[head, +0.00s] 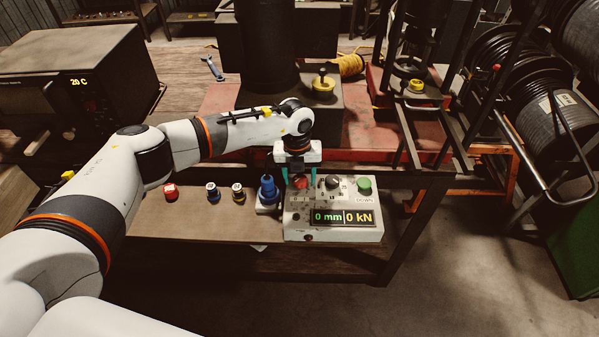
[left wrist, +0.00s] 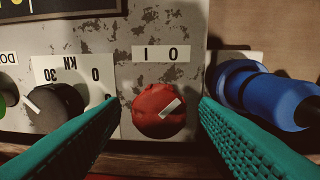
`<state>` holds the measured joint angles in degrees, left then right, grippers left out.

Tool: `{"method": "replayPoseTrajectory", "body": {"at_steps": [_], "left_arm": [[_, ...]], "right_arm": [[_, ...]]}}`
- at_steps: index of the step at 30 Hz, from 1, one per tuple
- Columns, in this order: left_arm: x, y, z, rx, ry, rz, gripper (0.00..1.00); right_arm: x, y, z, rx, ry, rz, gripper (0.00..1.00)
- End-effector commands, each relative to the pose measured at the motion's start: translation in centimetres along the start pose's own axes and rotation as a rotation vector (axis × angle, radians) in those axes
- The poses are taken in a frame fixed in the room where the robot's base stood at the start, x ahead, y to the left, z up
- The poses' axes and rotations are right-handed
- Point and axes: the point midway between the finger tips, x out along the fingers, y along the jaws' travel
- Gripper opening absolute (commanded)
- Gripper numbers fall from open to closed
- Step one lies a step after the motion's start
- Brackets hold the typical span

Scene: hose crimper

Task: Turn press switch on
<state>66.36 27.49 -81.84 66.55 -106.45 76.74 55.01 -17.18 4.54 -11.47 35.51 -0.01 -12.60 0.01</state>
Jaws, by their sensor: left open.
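The press control box (head: 335,222) is a scuffed light-grey unit on the bench with a display reading 0 mm and 0 kN. Its red rotary switch (left wrist: 158,110) has a white mark pointing up and right in the left wrist view, toward the O label (left wrist: 187,52) rather than the I label (left wrist: 147,53). The switch shows only partly in the head view (head: 301,183). My left gripper (head: 299,179) is open above the box, its teal fingers on either side of the switch. In the left wrist view a gap shows on both sides. My right gripper is out of view.
A black knob (left wrist: 52,108) sits beside the switch on the panel, with a green button (head: 364,186) beyond it. A blue plug (head: 268,190) stands close on the other side. Red, blue and yellow items lie further left on the bench.

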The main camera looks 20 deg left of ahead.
Motion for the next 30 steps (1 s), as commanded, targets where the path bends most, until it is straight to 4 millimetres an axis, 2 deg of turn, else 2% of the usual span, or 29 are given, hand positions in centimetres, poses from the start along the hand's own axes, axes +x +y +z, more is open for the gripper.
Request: {"method": "replayPoseTrajectory", "body": {"at_steps": [5, 14, 23, 30], "left_arm": [[0.0, 0.0, 0.0, 0.000, 0.000, 0.000, 0.56], [0.0, 0.0, 0.0, 0.000, 0.000, 0.001, 0.11], [0.1, 0.0, -0.1, 0.039, 0.000, 0.002, 0.11], [0.3, 0.1, -0.1, 0.177, -0.006, 0.003, 0.11]], "right_arm": [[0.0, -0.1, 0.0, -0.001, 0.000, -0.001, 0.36], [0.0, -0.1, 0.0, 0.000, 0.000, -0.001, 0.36], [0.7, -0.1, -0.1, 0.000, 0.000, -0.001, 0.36], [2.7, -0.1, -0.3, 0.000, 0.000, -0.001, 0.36]]}}
